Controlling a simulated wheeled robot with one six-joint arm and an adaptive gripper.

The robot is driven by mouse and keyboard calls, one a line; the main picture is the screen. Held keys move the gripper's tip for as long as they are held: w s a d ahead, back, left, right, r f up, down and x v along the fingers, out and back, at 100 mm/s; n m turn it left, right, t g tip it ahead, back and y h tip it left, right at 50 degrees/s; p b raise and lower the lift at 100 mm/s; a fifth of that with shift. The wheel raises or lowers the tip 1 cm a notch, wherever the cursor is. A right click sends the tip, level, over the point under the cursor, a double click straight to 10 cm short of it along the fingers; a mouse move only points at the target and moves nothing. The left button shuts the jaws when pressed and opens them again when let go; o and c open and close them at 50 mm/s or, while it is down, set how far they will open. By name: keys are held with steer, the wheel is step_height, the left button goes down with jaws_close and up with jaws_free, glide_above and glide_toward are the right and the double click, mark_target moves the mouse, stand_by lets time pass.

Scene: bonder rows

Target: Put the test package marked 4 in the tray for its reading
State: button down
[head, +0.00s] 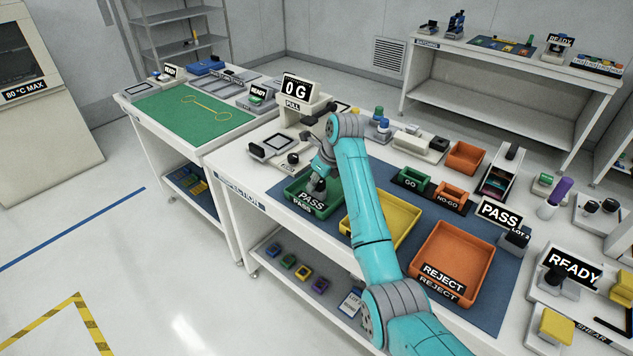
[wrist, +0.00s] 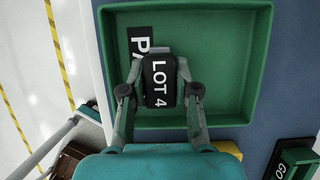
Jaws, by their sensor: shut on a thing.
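My gripper (wrist: 160,92) is shut on a dark package labelled LOT 4 (wrist: 159,70) in the wrist view. In the head view my gripper (head: 318,184) is at the green PASS tray (head: 292,190), and the package is hard to make out there. The green tray also shows in the wrist view (wrist: 262,55), with the package over its inside. I cannot tell whether the package touches the tray floor. The orange REJECT tray (head: 462,240) stands to the right and looks empty.
A yellow tray (head: 398,229) sits between green and orange, partly hidden by my arm. Small GO (head: 413,182) and NO-GO (head: 452,193) bins stand behind. The pull tester (head: 296,90) reads 0 G. The green tray's right side is clear in the wrist view.

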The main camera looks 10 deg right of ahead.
steer(key=shift+f, duration=0.15)
steer(key=c, duration=0.9)
jaws_free()
steer(key=shift+o, duration=0.2)
steer(key=v, duration=1.2)
